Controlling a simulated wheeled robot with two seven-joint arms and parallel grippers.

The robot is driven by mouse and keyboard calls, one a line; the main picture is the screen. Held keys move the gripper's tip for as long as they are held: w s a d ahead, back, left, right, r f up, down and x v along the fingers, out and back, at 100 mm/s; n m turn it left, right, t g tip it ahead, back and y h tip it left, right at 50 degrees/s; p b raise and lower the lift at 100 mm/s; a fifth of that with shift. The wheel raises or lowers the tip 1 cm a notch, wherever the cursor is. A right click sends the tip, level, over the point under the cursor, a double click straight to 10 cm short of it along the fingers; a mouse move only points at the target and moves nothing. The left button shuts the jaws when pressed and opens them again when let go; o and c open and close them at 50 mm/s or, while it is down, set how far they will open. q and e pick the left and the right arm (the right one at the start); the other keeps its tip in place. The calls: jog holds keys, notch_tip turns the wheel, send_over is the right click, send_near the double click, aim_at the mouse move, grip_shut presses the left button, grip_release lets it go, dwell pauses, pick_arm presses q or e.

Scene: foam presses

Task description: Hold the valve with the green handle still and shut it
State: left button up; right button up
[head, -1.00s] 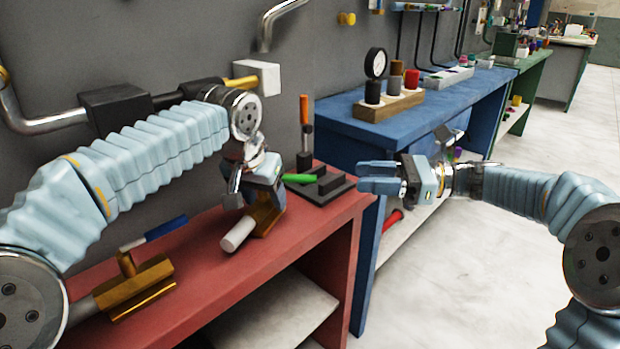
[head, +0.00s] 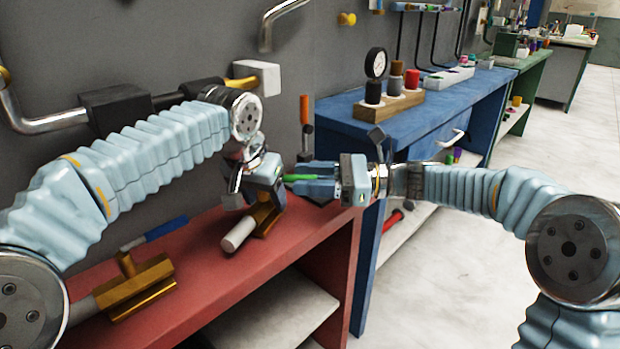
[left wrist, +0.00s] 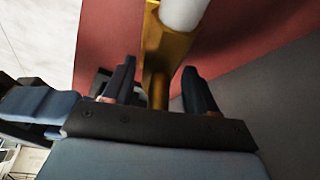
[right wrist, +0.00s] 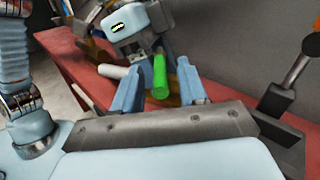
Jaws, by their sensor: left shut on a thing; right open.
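The brass valve (head: 267,216) with the green handle (head: 299,178) lies at the back of the red bench, a pale pipe end (head: 238,233) sticking out in front. My left gripper (head: 262,200) is shut on its brass body, which shows between the fingers in the left wrist view (left wrist: 160,68). My right gripper (head: 300,184) is open, its fingers reaching left around the green handle. In the right wrist view the green handle (right wrist: 160,80) stands between the two fingers, with a gap on at least one side. The valve's far side is hidden.
Another brass valve (head: 137,288) with a blue handle (head: 166,229) lies at the left of the red bench (head: 220,270). An orange-handled lever (head: 305,112) stands behind my right gripper. The blue bench (head: 350,112) with a gauge block (head: 392,104) is beyond.

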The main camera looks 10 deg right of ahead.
pick_arm(q)
jog(key=shift+f, duration=0.1)
pick_arm(e)
jog(key=shift+c, duration=0.2)
grip_shut()
pick_arm(q)
jog(key=shift+w+a, duration=0.1)
pick_arm(e)
jog(key=shift+s+a+m+t+h, duration=0.35)
jog(key=shift+s+m+t, duration=0.25)
jog(key=shift+t, duration=0.3)
jog(key=shift+s+a+m+t+h, duration=0.2)
jog(key=shift+s+m+t+h, duration=0.35)
jog(key=shift+t, duration=0.35)
jog(key=shift+s+a+m+t+h, duration=0.3)
jog(key=shift+s+m+t, duration=0.15)
jog(key=shift+m+t, duration=0.35)
jog(key=shift+o, duration=0.2)
grip_release()
jog(key=shift+w+d, duration=0.1)
jog(key=shift+d, duration=0.15)
